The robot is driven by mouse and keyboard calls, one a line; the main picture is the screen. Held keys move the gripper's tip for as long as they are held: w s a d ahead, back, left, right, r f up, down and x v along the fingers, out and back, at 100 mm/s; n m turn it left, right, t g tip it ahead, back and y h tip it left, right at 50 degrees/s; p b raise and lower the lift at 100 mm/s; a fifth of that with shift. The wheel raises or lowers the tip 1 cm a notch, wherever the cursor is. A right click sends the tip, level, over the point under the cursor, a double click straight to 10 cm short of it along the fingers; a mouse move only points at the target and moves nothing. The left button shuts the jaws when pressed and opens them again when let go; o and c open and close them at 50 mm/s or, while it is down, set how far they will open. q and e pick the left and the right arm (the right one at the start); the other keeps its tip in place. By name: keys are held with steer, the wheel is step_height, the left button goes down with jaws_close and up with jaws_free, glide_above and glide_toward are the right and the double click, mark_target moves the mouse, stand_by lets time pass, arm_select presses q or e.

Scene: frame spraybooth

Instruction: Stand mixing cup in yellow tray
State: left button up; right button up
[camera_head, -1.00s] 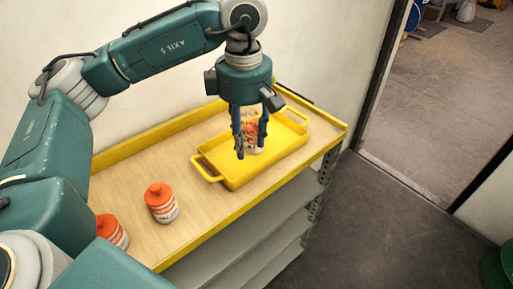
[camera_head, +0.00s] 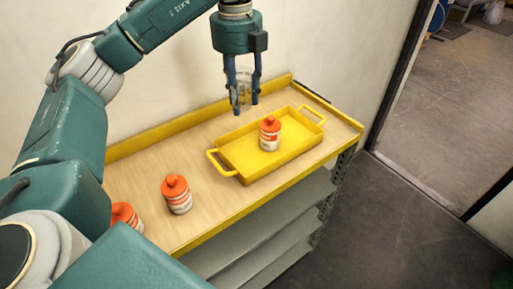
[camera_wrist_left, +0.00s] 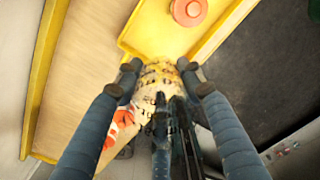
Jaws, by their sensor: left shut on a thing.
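My left gripper (camera_head: 242,106) is shut on a clear mixing cup (camera_head: 242,92) with dark printed marks. The cup also shows between the fingers in the left wrist view (camera_wrist_left: 160,98). Gripper and cup are in the air, in the head view over the back-left side of the yellow tray (camera_head: 228,154). The tray lies on the wooden top of a shelf cart and also shows in the left wrist view (camera_wrist_left: 150,38). An orange-capped bottle (camera_head: 269,135) stands inside the tray, right of the cup. My right gripper is out of view.
Two more orange-capped bottles, one (camera_head: 177,196) on the cart top and one (camera_head: 125,216) partly hidden by my arm, stand left of the tray. The cart top (camera_head: 150,165) has a raised yellow back edge. The tray floor left of its bottle is clear.

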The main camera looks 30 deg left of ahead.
arm_select(q)
steer(key=b, duration=0.1)
glide_above(244, 159)
step_height(244, 159, down, 8)
steer(key=r, duration=0.1)
step_height(244, 159, down, 7)
steer(key=shift+r+p, duration=0.1)
steer(key=shift+p, duration=0.9)
step_height(244, 159, down, 4)
steer(key=shift+f+p, duration=0.15)
steer(key=shift+p, duration=0.4)
steer(key=shift+f, duration=0.1)
steer(key=shift+f, duration=0.1)
steer(key=o, duration=0.8)
steer(key=shift+o, duration=0.2)
